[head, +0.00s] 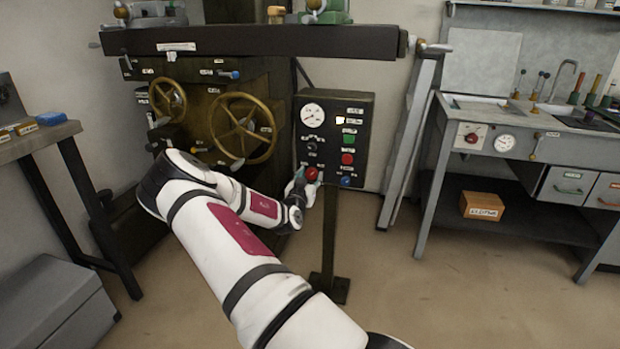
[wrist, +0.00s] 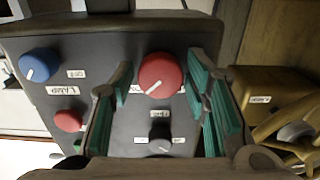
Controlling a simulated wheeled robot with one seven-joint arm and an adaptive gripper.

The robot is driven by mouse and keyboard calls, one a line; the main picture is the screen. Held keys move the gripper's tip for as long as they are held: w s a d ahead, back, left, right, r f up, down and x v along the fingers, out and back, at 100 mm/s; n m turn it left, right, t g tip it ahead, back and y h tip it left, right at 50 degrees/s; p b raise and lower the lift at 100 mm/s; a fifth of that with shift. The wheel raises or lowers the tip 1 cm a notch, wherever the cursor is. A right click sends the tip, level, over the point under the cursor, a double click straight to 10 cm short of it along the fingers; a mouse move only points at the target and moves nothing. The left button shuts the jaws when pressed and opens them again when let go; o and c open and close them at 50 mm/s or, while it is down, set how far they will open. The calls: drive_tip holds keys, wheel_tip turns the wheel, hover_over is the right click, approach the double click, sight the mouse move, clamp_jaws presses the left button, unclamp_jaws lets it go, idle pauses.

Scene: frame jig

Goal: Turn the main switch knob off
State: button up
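A large round red knob (wrist: 160,75) with a white pointer mark, which I take for the main switch, is on the dark control panel (head: 333,108). It also shows low on the panel in the head view (head: 311,173). In the wrist view its mark points down and slightly left. My gripper (wrist: 162,88) is open, with one teal-padded finger on each side of the red knob and a visible gap to it on both sides. In the head view my gripper (head: 303,186) is at the panel's lower left. The knob's own label is not readable.
A blue knob (wrist: 40,65) labelled LAMP, a smaller red button (wrist: 68,120) and a black knob (wrist: 160,140) are close by. A brass handwheel (head: 243,128) stands left of the panel. A grey bench (head: 440,200) is at right, with open floor before it.

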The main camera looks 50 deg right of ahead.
drive_tip(key=c, duration=0.6)
drive_tip(key=shift+n, duration=0.3)
drive_tip(key=n+b, duration=0.1)
drive_tip(key=n, duration=0.1)
drive_tip(key=shift+f+n+b, duration=0.15)
drive_tip(key=shift+n+b, duration=0.15)
drive_tip(key=shift+b, duration=0.1)
drive_tip(key=n+b, duration=0.2)
drive_tip(key=n, duration=0.2)
drive_tip(key=shift+n, duration=0.3)
drive_tip(key=n+b, duration=0.1)
drive_tip(key=n, duration=0.4)
drive_tip(key=shift+s+b, duration=0.1)
drive_tip(key=shift+b, duration=0.2)
drive_tip(key=n+b, duration=0.1)
drive_tip(key=n, duration=0.4)
drive_tip(key=shift+n, duration=0.3)
